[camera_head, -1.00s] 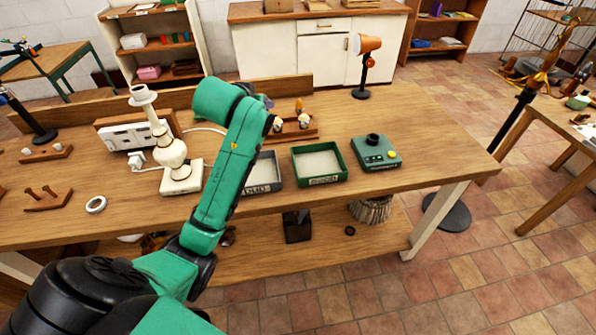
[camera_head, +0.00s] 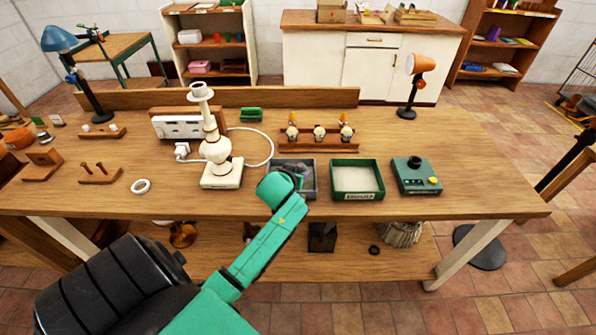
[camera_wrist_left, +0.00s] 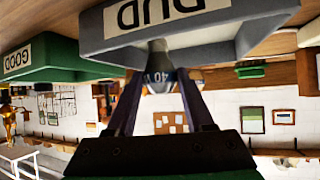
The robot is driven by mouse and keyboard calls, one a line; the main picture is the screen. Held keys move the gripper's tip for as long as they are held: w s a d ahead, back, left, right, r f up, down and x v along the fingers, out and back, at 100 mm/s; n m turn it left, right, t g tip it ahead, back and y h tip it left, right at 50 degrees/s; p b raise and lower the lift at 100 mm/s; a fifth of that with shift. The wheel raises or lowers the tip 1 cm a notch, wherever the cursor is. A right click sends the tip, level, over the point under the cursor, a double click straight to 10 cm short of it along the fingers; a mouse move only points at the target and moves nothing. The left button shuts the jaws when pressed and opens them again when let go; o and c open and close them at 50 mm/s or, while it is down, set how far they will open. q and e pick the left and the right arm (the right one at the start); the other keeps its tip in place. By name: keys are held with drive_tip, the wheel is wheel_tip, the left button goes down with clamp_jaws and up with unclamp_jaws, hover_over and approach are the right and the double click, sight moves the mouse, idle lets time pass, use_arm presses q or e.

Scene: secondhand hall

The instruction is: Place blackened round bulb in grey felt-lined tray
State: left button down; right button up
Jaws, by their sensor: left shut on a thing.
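The grey felt-lined tray (camera_head: 309,190) stands on the workbench, left of the green tray. Its front label reads DUD in the left wrist view (camera_wrist_left: 220,41), where it appears upside down. My left arm covers its front left part in the head view. My left gripper (camera_wrist_left: 158,84) is shut on a bulb (camera_wrist_left: 158,58), of which a grey end and a dark band marked 40 show. The bulb overlaps the tray's wall in the wrist view; I cannot tell whether it touches. The gripper's fingers are hidden in the head view. My right gripper is out of view.
The green tray (camera_head: 358,195) and a green tester box (camera_head: 416,176) stand to the right. A wooden rack (camera_head: 318,147) with several bulbs is behind. A cream lamp base (camera_head: 221,174) stands left of the grey tray, with a white cable (camera_head: 270,144) behind.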

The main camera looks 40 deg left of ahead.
use_arm(q)
drive_tip(key=shift+d, duration=0.15)
drive_tip(key=shift+f, duration=0.1)
drive_tip(key=shift+c, duration=1.4)
unclamp_jaws()
drive_tip(key=shift+r, duration=0.3)
drive_tip(key=v, duration=1.1)
drive_tip(key=shift+s+r+b, duration=0.15)
drive_tip(key=shift+s+b, duration=0.2)
drive_tip(key=shift+b, duration=0.05)
